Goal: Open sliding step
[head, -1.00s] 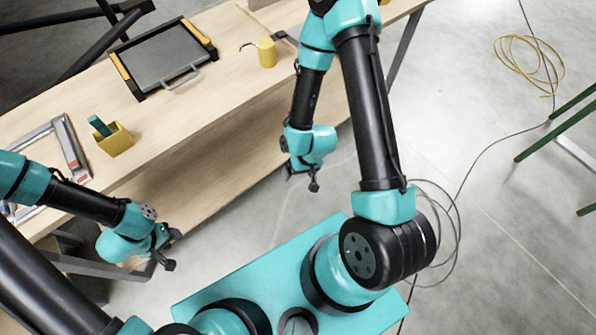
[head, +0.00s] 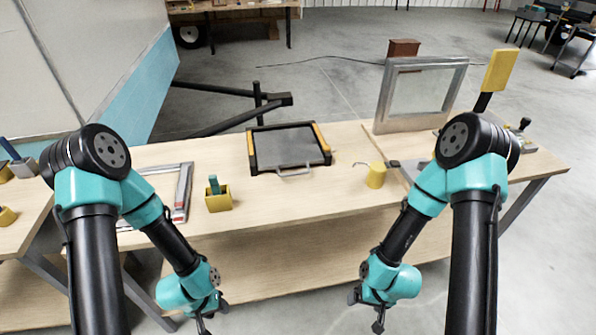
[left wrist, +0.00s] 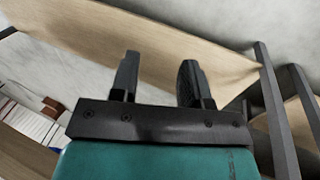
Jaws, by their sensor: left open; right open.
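The sliding step (head: 285,147) lies flat on the workbench in the head view. It has a grey plate, a dark frame, yellow-orange side strips and a metal handle (head: 294,171) on its near edge. My left gripper (head: 207,318) is open and empty, hanging in front of and below the bench's front edge, left of the step. Its two fingers also show apart in the left wrist view (left wrist: 160,78), with nothing between them. My right gripper (head: 367,312) is open and empty, low in front of the bench and right of the step. Neither gripper touches the step.
The wooden workbench (head: 270,205) holds a yellow box (head: 218,202) with a green item, a yellow mug (head: 376,175), a metal frame lying left (head: 183,190) and an upright window frame (head: 420,95). A lower shelf (head: 285,265) is beneath. Bare wood surrounds the step.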

